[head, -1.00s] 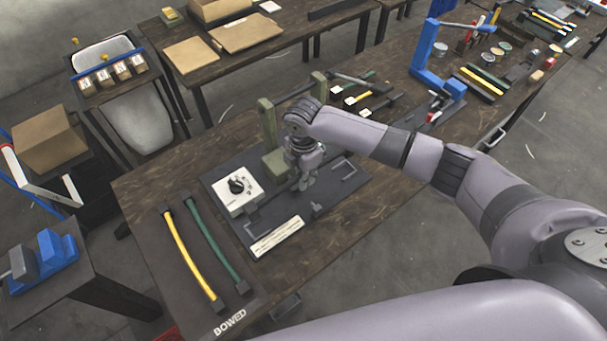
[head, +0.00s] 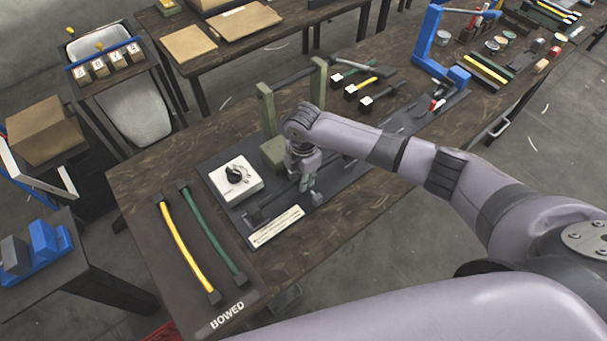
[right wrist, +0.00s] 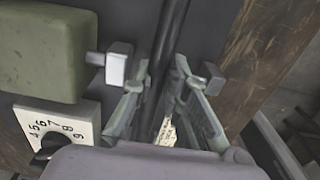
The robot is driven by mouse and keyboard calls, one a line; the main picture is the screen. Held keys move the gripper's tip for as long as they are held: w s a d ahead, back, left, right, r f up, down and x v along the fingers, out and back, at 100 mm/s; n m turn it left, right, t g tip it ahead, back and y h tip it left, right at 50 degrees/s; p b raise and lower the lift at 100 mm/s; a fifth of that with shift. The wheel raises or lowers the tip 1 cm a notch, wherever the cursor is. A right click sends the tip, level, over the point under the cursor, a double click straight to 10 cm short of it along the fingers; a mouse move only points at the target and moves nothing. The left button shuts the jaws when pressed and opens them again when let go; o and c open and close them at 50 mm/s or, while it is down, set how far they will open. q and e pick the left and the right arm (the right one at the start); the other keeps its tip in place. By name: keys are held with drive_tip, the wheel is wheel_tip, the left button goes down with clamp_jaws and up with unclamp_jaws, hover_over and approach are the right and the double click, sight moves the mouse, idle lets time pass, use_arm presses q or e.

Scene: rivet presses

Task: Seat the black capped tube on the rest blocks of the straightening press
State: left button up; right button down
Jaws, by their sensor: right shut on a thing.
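My right gripper (head: 308,188) is low over the dark base of the green straightening press (head: 273,152), shut on the black capped tube. In the right wrist view the black tube (right wrist: 168,45) runs between the fingers (right wrist: 165,105). It passes between a grey block (right wrist: 118,64) on the press ram's rod and another small grey block (right wrist: 212,78). In the head view a dark capped end (head: 254,214) shows left of the gripper, close to the base. The gripper hides the tube's middle. I cannot tell whether the tube touches the rest blocks. My left gripper is out of view.
A white dial box (head: 236,180) and a pale label strip (head: 276,226) flank the tube's left end. A bowed yellow tube (head: 186,250) and green tube (head: 214,238) lie on the BOWED mat. A blue press (head: 428,50) stands further right.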

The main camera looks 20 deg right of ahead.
drive_tip(key=shift+f, duration=0.35)
drive_tip(key=shift+f+b, duration=0.35)
drive_tip(key=shift+f, duration=0.3)
idle(0.3)
drive_tip(key=c, duration=1.5)
unclamp_jaws()
drive_tip(key=shift+r, duration=0.1)
